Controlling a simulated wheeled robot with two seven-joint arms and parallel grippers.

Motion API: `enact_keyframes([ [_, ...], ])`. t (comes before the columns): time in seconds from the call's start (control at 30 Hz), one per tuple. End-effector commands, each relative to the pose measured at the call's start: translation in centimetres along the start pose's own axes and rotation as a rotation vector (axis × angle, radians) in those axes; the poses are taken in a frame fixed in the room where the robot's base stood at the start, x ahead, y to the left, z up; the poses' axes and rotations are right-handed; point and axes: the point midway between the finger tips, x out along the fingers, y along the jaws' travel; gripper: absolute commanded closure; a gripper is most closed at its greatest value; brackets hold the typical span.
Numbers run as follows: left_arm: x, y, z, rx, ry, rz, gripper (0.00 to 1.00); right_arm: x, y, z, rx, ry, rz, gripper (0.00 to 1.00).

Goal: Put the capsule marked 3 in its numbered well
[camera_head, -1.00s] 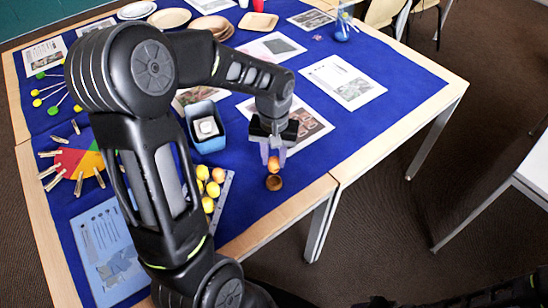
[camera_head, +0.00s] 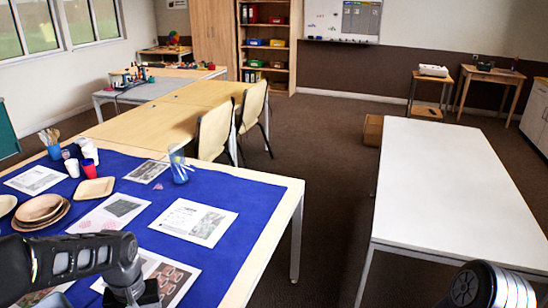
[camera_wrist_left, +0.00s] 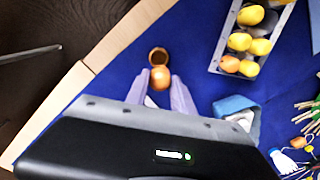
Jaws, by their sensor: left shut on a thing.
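My left gripper (camera_wrist_left: 159,80) is shut on an orange capsule (camera_wrist_left: 160,77), seen between its pale fingers in the left wrist view. Any number on it is not readable. A small brown round cup (camera_wrist_left: 158,57) with a dark inside is just beyond the capsule, close to the table's edge. A grey tray (camera_wrist_left: 217,58) holds several yellow and orange pieces to the right; I cannot read numbers on it. In the head view only my left wrist shows at the lower left, and the fingers are cut off.
A blue box (camera_wrist_left: 233,103) with a white thing inside stands right of the gripper. In the head view, the blue cloth (camera_head: 228,220) bears printed sheets (camera_head: 195,222), plates (camera_head: 40,210), cups and a clear jar (camera_head: 178,164). A white table (camera_head: 435,190) at right is bare.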

Motion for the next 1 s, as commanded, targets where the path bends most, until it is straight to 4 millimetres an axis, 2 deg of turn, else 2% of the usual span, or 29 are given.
enact_keyframes([
  [0.13,-1.0,1.1,-1.3,0.048,0.002,-0.006,0.79,0.0,0.0,0.0,0.000,0.000,0.000,0.64],
  [0.27,-1.9,3.0,-2.6,0.111,0.005,-0.009,0.79,0.0,0.0,0.0,0.000,0.000,0.000,0.64],
  [0.37,-2.5,5.3,-3.6,0.172,0.008,-0.008,0.79,0.0,0.0,0.0,0.000,0.000,0.000,0.64],
  [0.5,-3.4,9.4,-4.8,0.261,0.014,-0.001,0.79,0.0,0.0,0.0,0.000,0.000,0.000,0.64],
  [0.7,-3.6,13.7,-5.0,0.342,0.020,0.010,0.79,0.0,0.0,0.0,0.000,0.000,0.000,0.64],
  [0.8,-3.4,14.8,-4.7,0.365,0.017,0.012,0.79,0.0,0.0,0.0,0.000,0.000,0.000,0.64],
  [1.0,-3.3,15.5,-4.5,0.379,0.016,0.012,0.79,0.0,0.0,0.0,0.000,0.000,0.000,0.64],
])
